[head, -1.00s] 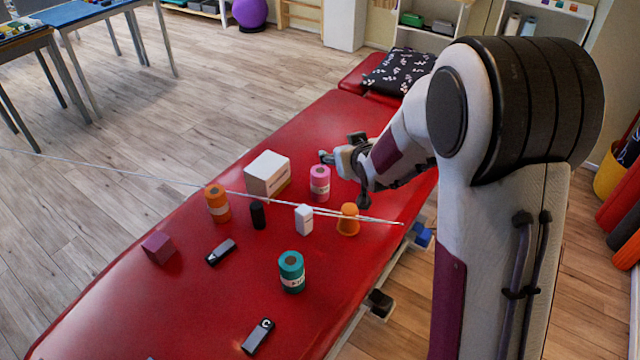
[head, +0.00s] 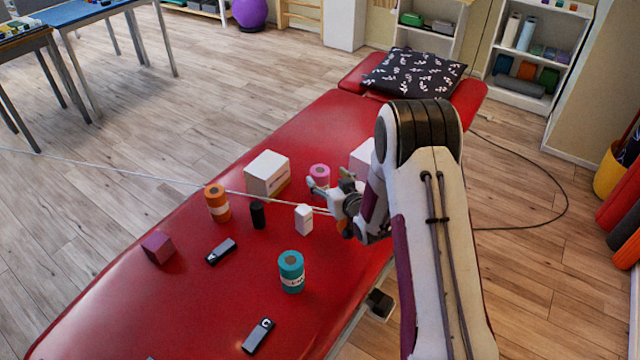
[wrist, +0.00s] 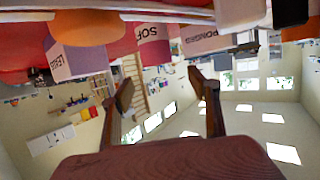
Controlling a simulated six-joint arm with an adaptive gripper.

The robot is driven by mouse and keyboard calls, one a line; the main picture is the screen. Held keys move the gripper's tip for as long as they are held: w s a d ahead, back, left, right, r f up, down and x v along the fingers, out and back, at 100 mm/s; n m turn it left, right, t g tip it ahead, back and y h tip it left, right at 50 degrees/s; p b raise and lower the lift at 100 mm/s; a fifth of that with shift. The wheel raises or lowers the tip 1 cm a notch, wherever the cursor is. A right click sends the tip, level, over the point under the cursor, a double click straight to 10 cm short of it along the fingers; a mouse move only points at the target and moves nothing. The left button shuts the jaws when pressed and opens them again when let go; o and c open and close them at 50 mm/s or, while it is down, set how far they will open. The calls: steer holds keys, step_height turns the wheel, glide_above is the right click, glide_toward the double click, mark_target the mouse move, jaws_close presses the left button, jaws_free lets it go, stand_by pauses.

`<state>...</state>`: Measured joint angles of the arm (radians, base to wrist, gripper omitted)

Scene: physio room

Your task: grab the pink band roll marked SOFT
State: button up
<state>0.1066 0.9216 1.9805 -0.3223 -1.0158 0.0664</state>
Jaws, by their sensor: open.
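The pink band roll (head: 320,173) stands upright on the red treatment table, right of a white box. My gripper (head: 329,205) is just on the near side of the roll and covers its lower part. The roll also shows in the wrist view (wrist: 153,50), upside down, with "SOF" readable on its pale label. There, my two fingers are apart with nothing between them (wrist: 163,88), and the roll appears beyond them, towards the picture's top. I cannot tell whether a finger touches it.
A white box (head: 268,174), an orange roll (head: 217,203), a black cylinder (head: 258,215) and a small white box (head: 304,219) stand left of my gripper. A teal roll (head: 291,272) stands nearer. Another white box (head: 362,156) is partly hidden by my arm. An orange cup shape (wrist: 85,27) shows in the wrist view.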

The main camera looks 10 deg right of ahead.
mark_target(320, 173)
steer(key=shift+a+f, duration=0.15)
steer(key=shift+f, duration=0.7)
steer(key=shift+w, duration=0.1)
steer(key=shift+x, duration=1.15)
steer(key=shift+w, duration=0.15)
steer(key=shift+d+x, duration=0.1)
steer(key=shift+x, duration=0.65)
steer(key=shift+d+x, duration=0.15)
steer(key=shift+x, duration=1.65)
steer(key=shift+f, duration=0.1)
